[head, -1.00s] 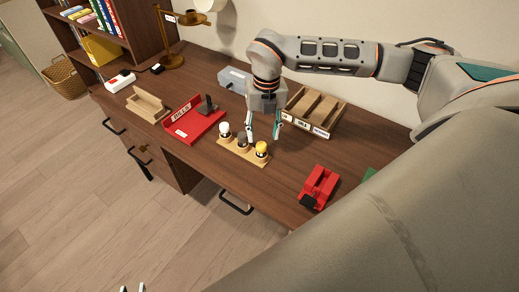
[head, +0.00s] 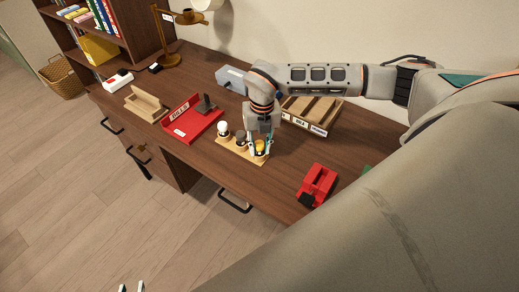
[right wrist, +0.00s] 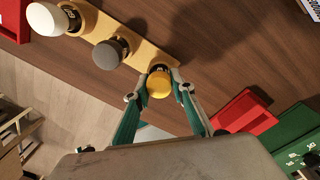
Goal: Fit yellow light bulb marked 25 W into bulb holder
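The yellow bulb (head: 260,146) stands at the right end of a light wooden strip (head: 227,144), beside a grey bulb (head: 241,137) and a white bulb (head: 223,128). My right gripper (head: 261,152) is over the yellow bulb, fingers pointing down. In the right wrist view the fingers (right wrist: 158,90) lie on either side of the yellow bulb (right wrist: 158,83), open, with small gaps. The bulb's 25 W marking is not readable. A brass-brown lamp stand (head: 168,50) at the back left may be the bulb holder. My left gripper (head: 131,287) shows only its parted fingertips at the bottom edge.
A red tray (head: 180,130) and a wooden holder (head: 145,104) are left of the strip. A wooden sorter (head: 312,113) stands behind, and a red object (head: 318,184) to the right. A grey box (head: 232,79) is at the back. A bookcase (head: 130,25) borders the left.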

